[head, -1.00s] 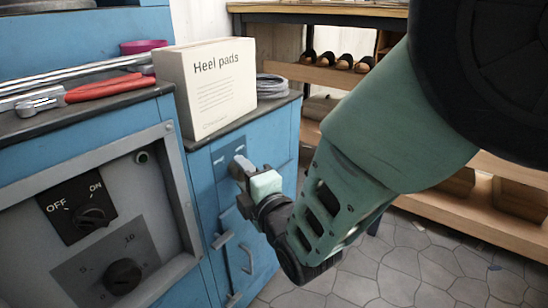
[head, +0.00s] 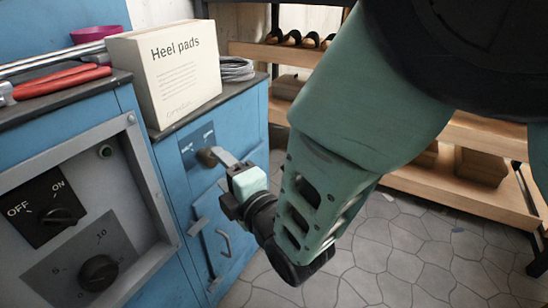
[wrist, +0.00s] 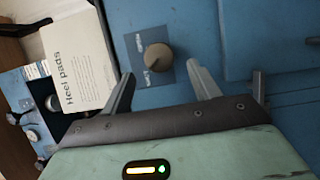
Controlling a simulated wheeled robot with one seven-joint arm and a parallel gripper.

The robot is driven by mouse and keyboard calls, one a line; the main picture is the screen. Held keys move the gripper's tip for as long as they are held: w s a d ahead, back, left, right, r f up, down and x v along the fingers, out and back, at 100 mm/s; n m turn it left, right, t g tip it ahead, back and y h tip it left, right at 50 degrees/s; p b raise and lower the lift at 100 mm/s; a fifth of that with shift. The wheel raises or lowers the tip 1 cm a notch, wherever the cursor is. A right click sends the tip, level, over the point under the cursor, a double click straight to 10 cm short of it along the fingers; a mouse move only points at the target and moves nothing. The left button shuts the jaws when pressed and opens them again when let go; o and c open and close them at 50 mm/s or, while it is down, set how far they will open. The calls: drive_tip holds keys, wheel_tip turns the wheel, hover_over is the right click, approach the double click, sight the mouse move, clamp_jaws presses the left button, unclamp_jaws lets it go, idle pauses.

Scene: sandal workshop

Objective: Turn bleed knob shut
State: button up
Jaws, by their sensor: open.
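The bleed knob, a round tan-brown knob (wrist: 158,57), sits on a small grey-blue plate (wrist: 139,43) with white lettering too small to read. In the head view the knob (head: 207,157) is on the blue cabinet front below the Heel pads box. My gripper (wrist: 162,82) is open, its two fingers spread on either side below the knob in the wrist view. The knob lies beyond the fingertips, roughly between them, and nothing is held. In the head view my gripper (head: 222,160) is close to the knob; whether it touches cannot be told.
The Heel pads box (head: 165,70) stands on the cabinet top beside a grey coil (head: 236,69). A panel with an OFF/ON switch (head: 57,217) and a dial (head: 98,273) is at left. Handles (head: 222,242) project below. Tiled floor is clear at right.

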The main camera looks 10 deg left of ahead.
drive_tip(key=p+v, duration=0.5)
drive_tip(key=v, duration=0.8)
drive_tip(key=shift+s, duration=0.1)
drive_tip(key=w+d+f+m+g+h, duration=0.1)
drive_tip(key=w+d+m+g+h, duration=0.3)
drive_tip(key=m, duration=0.5)
drive_tip(key=s+d+r+m+g+h, duration=0.3)
drive_tip(key=s+d+m+g+h, duration=0.15)
drive_tip(key=s+d, duration=0.2)
drive_tip(key=s+d+r+m+g+h, duration=0.4)
drive_tip(key=s+d+m, duration=0.2)
drive_tip(key=d, duration=0.2)
wheel_tip(320, 180, up, 33)
drive_tip(key=p, duration=3.3)
drive_tip(key=shift+s+d+r, duration=0.2)
drive_tip(key=shift+s+d, duration=0.2)
drive_tip(key=shift+d, duration=0.05)
